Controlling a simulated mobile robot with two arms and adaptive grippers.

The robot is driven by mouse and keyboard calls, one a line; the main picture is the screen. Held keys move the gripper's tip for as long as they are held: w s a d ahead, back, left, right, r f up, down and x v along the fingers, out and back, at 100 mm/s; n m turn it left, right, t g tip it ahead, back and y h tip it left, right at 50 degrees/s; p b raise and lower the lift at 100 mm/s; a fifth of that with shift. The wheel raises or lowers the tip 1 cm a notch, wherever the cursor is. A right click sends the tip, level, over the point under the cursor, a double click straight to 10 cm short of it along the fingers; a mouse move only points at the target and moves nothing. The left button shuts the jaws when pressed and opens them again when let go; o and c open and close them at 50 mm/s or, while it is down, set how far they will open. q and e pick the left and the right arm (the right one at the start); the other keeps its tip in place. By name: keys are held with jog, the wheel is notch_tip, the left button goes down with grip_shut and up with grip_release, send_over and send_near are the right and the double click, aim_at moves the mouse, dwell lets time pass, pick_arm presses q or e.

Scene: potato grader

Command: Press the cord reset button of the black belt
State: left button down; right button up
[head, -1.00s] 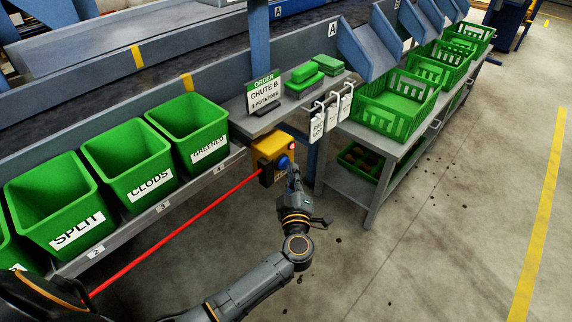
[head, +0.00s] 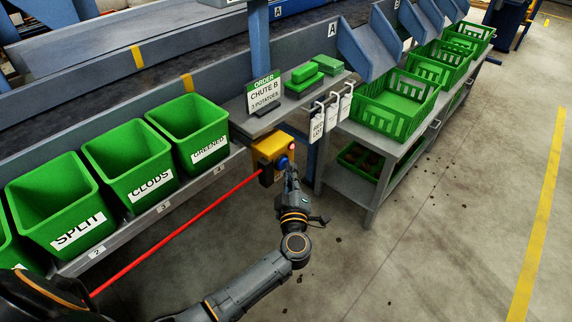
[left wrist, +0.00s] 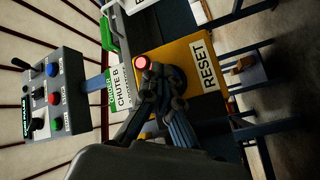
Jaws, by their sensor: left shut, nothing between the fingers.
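The yellow cord switch box (head: 265,148) hangs under the shelf edge, with a lit red lamp (head: 292,146) and a blue button (head: 283,162). The red cord (head: 180,228) runs from it to the lower left. My left gripper (head: 289,171) is shut and empty, its tips right at the blue button; I cannot tell whether they touch. In the left wrist view, the yellow box (left wrist: 187,50) shows a RESET label (left wrist: 209,66) and the red lamp (left wrist: 142,62). There the shut fingers (left wrist: 160,82) cover most of the button. My right gripper is not in view.
Green bins such as CLODS (head: 130,168) stand left of the box. White tags (head: 331,115) hang right of it, by a bench with green crates (head: 395,104). A grey control panel (left wrist: 53,95) shows in the wrist view.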

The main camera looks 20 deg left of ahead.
pick_arm(q)
jog(key=shift+a, duration=0.2)
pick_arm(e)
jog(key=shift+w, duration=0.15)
pick_arm(q)
jog(key=shift+w, duration=0.1)
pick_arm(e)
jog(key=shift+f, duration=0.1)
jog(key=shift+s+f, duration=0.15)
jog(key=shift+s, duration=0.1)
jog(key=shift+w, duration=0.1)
pick_arm(q)
jog(key=shift+s+d+p, duration=0.35)
jog(key=shift+d+p, duration=0.05)
jog(key=shift+d, duration=0.45)
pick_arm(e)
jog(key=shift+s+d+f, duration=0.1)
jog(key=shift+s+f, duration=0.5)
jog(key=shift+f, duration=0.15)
pick_arm(q)
jog(key=shift+d, duration=0.1)
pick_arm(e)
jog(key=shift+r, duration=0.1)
